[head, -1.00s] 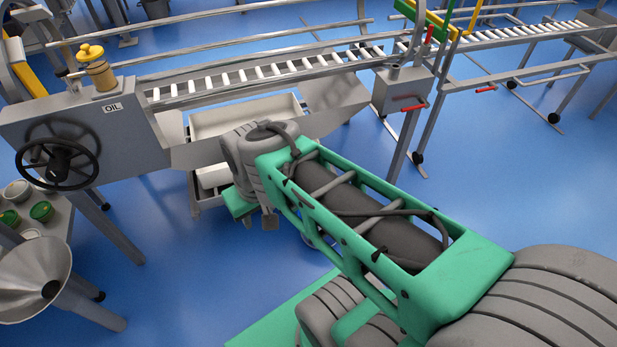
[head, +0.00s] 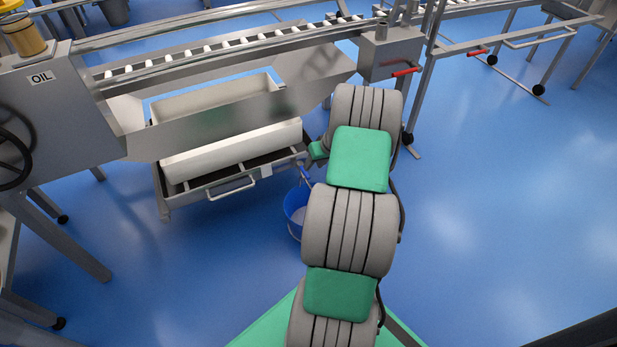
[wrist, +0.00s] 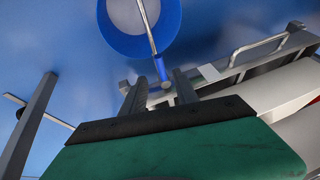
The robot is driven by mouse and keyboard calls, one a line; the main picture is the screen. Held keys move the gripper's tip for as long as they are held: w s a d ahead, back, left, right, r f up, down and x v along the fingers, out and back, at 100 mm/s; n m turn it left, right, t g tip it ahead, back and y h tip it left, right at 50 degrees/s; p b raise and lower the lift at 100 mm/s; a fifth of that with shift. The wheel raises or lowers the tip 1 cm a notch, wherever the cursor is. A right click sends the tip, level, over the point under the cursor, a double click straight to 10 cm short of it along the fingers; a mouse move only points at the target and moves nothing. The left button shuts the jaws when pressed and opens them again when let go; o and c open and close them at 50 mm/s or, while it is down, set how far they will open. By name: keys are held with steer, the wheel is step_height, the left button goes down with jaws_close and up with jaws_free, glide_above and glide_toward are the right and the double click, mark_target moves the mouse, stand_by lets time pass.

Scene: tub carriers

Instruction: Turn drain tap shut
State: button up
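My gripper (wrist: 162,88) is open in the wrist view, its two dark fingers apart. A thin grey rod with a blue sleeve (wrist: 165,74) and a small round grey end lies in line with the gap between them. It looks like the drain tap's lever, but I cannot tell whether the fingers touch it. In the head view a small blue piece (head: 305,174) shows at the right end of the drawer-like tray (head: 235,182), beside my gripper (head: 318,151). My arm hides much of the gripper there. The tap's body is not clear.
A blue bucket (head: 295,208) stands on the floor below the tray's right end; it also shows in the wrist view (wrist: 112,32). The tray's front handle (head: 232,188) sticks out. A sloped steel trough (head: 225,125) overhangs the tray. Open floor lies to the right.

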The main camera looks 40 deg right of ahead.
mark_target(304, 172)
steer(key=b+x, duration=0.2)
steer(key=x, duration=0.4)
steer(key=shift+w+f, duration=0.1)
steer(key=shift+f, duration=0.05)
steer(key=shift+c, duration=0.4)
jaws_close()
stand_by(0.7)
